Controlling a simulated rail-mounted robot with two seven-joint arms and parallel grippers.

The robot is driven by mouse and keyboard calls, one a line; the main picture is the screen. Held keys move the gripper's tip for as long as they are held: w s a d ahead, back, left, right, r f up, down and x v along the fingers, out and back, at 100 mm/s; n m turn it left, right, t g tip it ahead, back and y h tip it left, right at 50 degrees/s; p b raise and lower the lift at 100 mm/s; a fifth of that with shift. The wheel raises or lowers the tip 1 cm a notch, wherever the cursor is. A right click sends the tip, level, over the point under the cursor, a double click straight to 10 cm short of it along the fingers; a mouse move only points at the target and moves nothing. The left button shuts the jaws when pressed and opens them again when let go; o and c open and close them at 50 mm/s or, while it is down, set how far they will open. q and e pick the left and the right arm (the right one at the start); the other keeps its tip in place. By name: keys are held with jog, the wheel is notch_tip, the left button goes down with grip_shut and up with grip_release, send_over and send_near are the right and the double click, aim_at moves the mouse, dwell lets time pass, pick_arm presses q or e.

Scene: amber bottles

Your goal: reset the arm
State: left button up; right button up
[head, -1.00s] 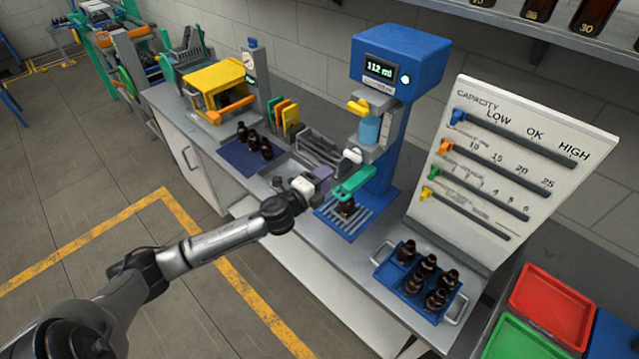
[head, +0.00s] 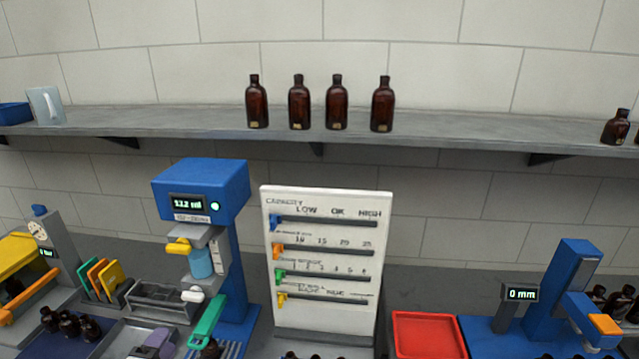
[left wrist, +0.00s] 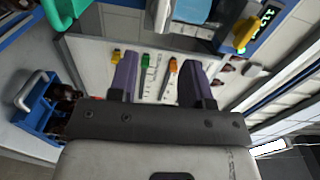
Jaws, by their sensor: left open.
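My left gripper (head: 155,343) shows only as a purple and grey part at the bottom edge of the head view, low in front of the blue filling machine (head: 212,200). In the left wrist view its two purple fingers (left wrist: 156,80) stand wide apart with nothing between them. The white capacity board (left wrist: 100,55) shows beyond the fingers. The rest of my left arm is outside the head view. My right gripper is not in view.
Several amber bottles (head: 299,105) stand on the wall shelf (head: 440,132). A slider board (head: 325,320), a red tray (head: 428,335) and a blue gauge (head: 555,290) line the bench. Dark bottles (head: 70,325) stand at the lower left. A blue tray (left wrist: 38,118) shows in the left wrist view.

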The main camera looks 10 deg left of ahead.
pick_arm(q)
jog(key=s+a+n+g+y, duration=0.3)
jog(key=s+n+g+y, duration=0.15)
jog(key=n+y, duration=0.4)
jog(key=s+d+f+n+g+h, duration=0.25)
jog(key=s+d+f, duration=0.25)
jog(key=s+d, duration=0.4)
jog(key=s+d+f+n+g+h, duration=0.2)
jog(key=s+d+f+g+h, duration=0.4)
jog(key=s, duration=0.5)
jog(key=s+d+f+n+g+h, duration=0.15)
jog(key=s+d+f, duration=0.25)
jog(key=s+d, duration=0.5)
notch_tip(320, 180, up, 15)
jog(key=p, duration=1.5)
jog(key=shift+a+n, duration=0.3)
jog(key=shift+n, duration=0.05)
